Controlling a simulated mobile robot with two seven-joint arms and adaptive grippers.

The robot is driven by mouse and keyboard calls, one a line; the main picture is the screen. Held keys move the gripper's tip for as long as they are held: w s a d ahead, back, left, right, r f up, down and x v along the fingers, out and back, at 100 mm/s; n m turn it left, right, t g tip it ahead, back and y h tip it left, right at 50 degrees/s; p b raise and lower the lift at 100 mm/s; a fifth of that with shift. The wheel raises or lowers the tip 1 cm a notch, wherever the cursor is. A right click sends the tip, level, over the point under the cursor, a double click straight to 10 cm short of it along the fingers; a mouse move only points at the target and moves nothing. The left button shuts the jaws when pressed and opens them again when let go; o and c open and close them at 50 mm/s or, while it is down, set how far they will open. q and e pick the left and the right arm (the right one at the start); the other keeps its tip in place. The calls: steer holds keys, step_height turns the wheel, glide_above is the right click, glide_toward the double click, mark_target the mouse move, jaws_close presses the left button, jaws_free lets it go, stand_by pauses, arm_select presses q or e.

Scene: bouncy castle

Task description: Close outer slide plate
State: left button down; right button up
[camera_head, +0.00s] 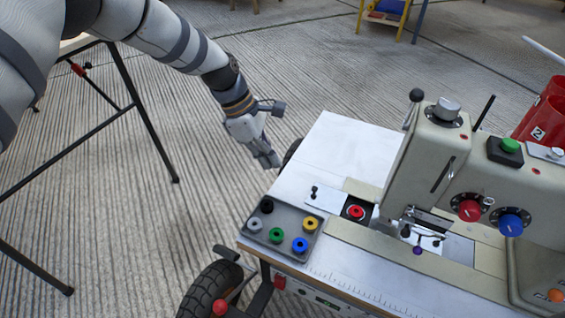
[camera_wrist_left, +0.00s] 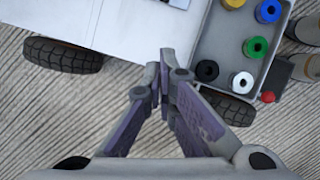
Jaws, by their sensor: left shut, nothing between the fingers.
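The outer slide plate (camera_head: 323,201) is a small pale plate with a black knob, lying on the white bed of a sewing machine (camera_head: 425,165) in the head view. It sits left of a dark square opening that holds a red bobbin (camera_head: 355,212), and the opening is uncovered. My left gripper (camera_head: 270,161) is shut and empty, left of the machine bed and apart from the plate. In the left wrist view its fingers (camera_wrist_left: 163,72) meet near the bed's edge. My right gripper is in neither view.
A grey tray (camera_head: 286,216) with several coloured bobbins sits at the bed's front left corner; it also shows in the left wrist view (camera_wrist_left: 212,48). Black wheels (camera_head: 212,288) stick out beside the bed. A black-legged table (camera_head: 125,100) stands at left. The bed's back left is clear.

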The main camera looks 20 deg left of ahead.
mark_target(331, 201)
arm_select(q)
steer(key=b+x, duration=0.1)
steer(key=x, duration=0.5)
steer(key=shift+s+f+b, duration=0.1)
steer(key=shift+f+b, duration=0.25)
steer(key=shift+b, duration=0.05)
steer(key=d, duration=0.1)
steer(key=w+d, duration=0.1)
steer(key=d, duration=0.1)
steer(key=shift+d+f+b, duration=0.15)
steer(key=shift+f+b, duration=0.05)
steer(key=shift+b, duration=0.15)
steer(key=shift+w+d, duration=0.15)
steer(key=shift+d, duration=0.3)
steer(key=shift+r, duration=0.1)
steer(key=d+p, duration=0.1)
steer(key=d, duration=0.5)
steer(key=shift+d+p, duration=0.3)
steer(key=shift+d, duration=0.45)
steer(key=shift+s, duration=0.2)
